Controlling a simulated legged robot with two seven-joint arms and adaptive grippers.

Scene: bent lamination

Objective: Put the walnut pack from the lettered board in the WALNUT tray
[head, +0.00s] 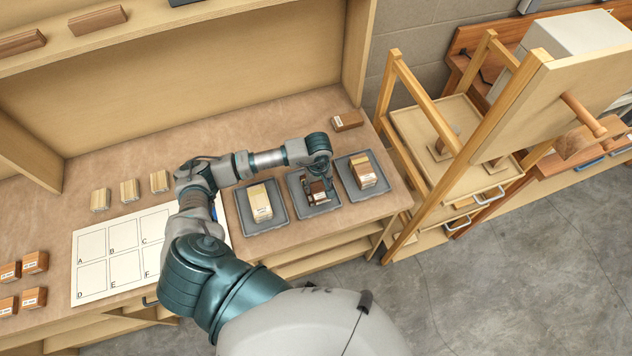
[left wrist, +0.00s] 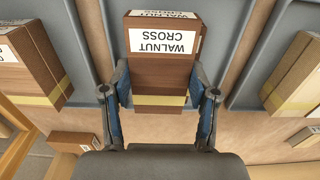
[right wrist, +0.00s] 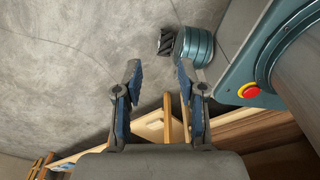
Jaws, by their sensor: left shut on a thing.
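The walnut pack (left wrist: 160,75) is a brown block with a white label reading "WALNUT CROSS" and a yellow band. It also shows in the head view (head: 318,190), partly covered by my gripper. My left gripper (head: 319,182) is shut on it, with one finger on each side in the left wrist view (left wrist: 160,90). The pack is at the middle grey tray (head: 330,206); I cannot tell if it touches the tray floor. The lettered board (head: 91,245) lies left, its visible cells bare. My right gripper (right wrist: 160,85) is open and empty above grey floor.
A left tray (head: 247,222) holds a pale pack (head: 260,203); a right tray (head: 384,187) holds a reddish-brown pack (head: 363,172). A loose block (head: 347,121) lies behind. Several blocks stand around the board. A wooden rack (head: 440,120) stands to the right.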

